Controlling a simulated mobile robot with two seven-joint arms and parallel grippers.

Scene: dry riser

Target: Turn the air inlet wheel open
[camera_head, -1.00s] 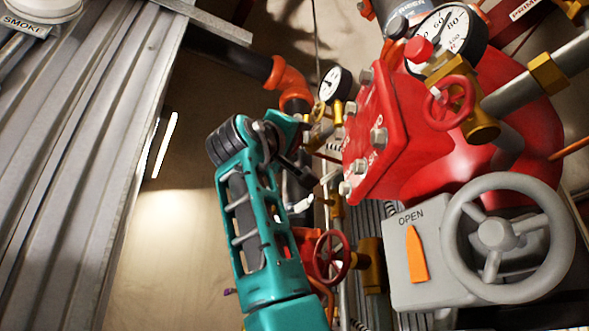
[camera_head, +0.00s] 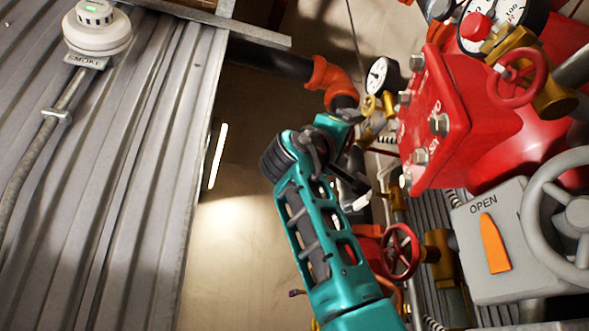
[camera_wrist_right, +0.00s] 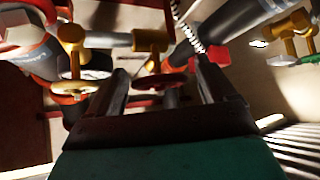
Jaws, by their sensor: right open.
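Several handwheels show, and I cannot tell for sure which is the air inlet wheel. A small red wheel (camera_head: 400,251) sits low on brass fittings, another red wheel (camera_head: 515,78) is at the upper right, and a large grey wheel (camera_head: 575,217) is cut by the right edge. My right gripper (camera_head: 362,190), on the teal arm, is left of the red valve body. In the right wrist view its two dark fingers (camera_wrist_right: 163,82) are apart, with a red wheel (camera_wrist_right: 158,84) showing between them. I cannot tell whether they touch it. My left gripper is out of view.
A red bolted valve body (camera_head: 450,125) and a grey box marked OPEN (camera_head: 500,245) crowd the right. A small gauge (camera_head: 378,76) and orange pipe elbow (camera_head: 330,80) are above the gripper. A ribbed metal wall (camera_head: 120,170) fills the left.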

